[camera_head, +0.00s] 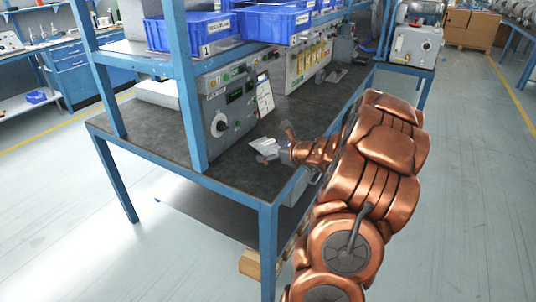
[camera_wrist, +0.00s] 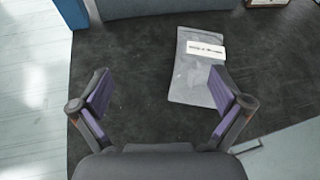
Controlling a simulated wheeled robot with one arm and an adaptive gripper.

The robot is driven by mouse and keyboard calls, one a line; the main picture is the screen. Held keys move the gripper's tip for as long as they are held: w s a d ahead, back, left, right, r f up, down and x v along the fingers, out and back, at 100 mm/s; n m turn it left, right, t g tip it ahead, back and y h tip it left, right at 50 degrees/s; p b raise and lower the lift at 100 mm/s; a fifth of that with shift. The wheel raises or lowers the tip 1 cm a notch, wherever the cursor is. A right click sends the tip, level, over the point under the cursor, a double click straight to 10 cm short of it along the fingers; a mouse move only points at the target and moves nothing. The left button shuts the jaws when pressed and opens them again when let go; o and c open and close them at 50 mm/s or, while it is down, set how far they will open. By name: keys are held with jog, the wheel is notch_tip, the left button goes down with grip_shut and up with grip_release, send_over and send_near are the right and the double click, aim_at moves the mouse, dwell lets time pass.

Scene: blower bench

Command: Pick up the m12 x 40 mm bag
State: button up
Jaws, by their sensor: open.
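A grey, flat bag with a white label (camera_wrist: 195,66) lies on the dark bench top; its print is too small to read for sure. In the head view the bag (camera_head: 264,146) lies near the front edge of the bench, just left of my gripper. My gripper (camera_wrist: 160,88) is open and empty in the wrist view, with its fingers spread wide. The bag lies ahead of the gap between the fingers, toward the right one, which covers part of its right edge. In the head view my gripper (camera_head: 282,146) is low over the bench top.
A blue bench post (camera_head: 190,90) stands left of the bag. A grey control panel (camera_head: 228,108) and a clipboard-like sheet (camera_head: 265,95) stand behind it. Blue bins (camera_head: 195,33) sit on the shelf above. Bare dark bench top (camera_wrist: 125,55) lies left of the bag.

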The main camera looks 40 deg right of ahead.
aim_at(273, 149)
jog(key=d+f+m, duration=0.1)
jog(key=d, duration=0.1)
jog(key=s+d+f+m+h, duration=0.1)
jog(key=s+d+f, duration=0.1)
jog(key=d, duration=0.1)
jog(key=shift+d+m+h, duration=0.35)
jog(key=shift+m+h, duration=0.05)
jog(key=shift+x, duration=2.7)
jog(key=shift+p+x, duration=0.3)
jog(key=shift+x, duration=0.7)
jog(key=shift+w+a+r, duration=0.1)
jog(key=shift+a+r, duration=0.05)
jog(key=c, duration=1.5)
jog(key=shift+r, duration=0.15)
